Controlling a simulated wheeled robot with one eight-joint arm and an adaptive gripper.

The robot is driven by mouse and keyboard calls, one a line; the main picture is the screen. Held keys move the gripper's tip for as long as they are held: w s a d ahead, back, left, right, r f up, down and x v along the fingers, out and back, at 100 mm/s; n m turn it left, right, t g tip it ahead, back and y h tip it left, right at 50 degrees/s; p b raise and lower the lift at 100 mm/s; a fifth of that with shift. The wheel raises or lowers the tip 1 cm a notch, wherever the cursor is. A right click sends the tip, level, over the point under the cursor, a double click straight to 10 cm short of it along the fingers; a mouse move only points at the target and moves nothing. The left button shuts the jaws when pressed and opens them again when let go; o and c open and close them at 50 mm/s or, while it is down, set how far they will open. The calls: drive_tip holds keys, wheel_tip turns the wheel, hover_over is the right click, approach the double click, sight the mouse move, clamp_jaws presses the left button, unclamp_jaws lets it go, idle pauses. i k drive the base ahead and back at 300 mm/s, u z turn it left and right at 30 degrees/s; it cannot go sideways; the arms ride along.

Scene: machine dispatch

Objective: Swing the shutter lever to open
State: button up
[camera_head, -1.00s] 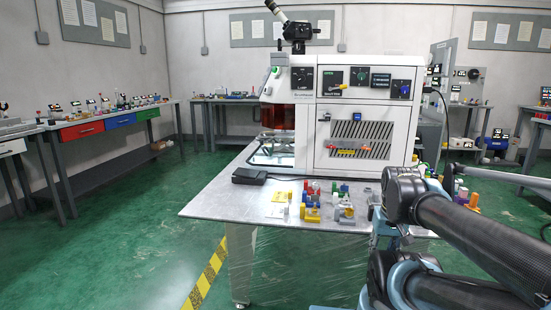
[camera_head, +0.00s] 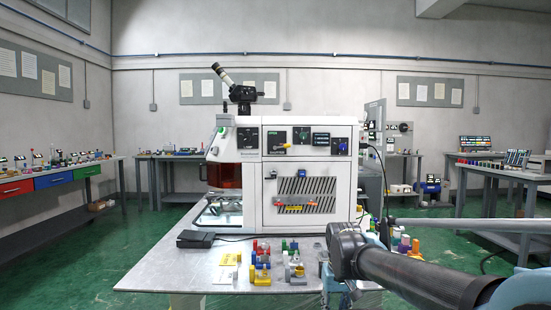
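A white bench machine (camera_head: 259,171) stands on a metal table (camera_head: 158,276) near the middle of the view. Its upper front panel carries a small yellow lever (camera_head: 284,146) below a dark plate, which looks like the shutter lever; the lettering is too small to read surely. The lever lies roughly sideways. A green dial, a display and a blue knob (camera_head: 342,146) are to its right. My arm comes in from the lower right, in front of the table's right side. My gripper cannot be made out, and nothing is seen touching the lever.
Several small coloured blocks and fixtures (camera_head: 262,273) lie along the table's front. A black pedal-like box (camera_head: 195,239) with a cable is at the left. A microscope-like tube (camera_head: 223,75) tops the machine. Green floor is open at the left. Other benches line the walls.

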sight(287, 146)
drive_tip(key=u, duration=2.95)
drive_tip(key=k, duration=0.5)
drive_tip(key=z, duration=1.3)
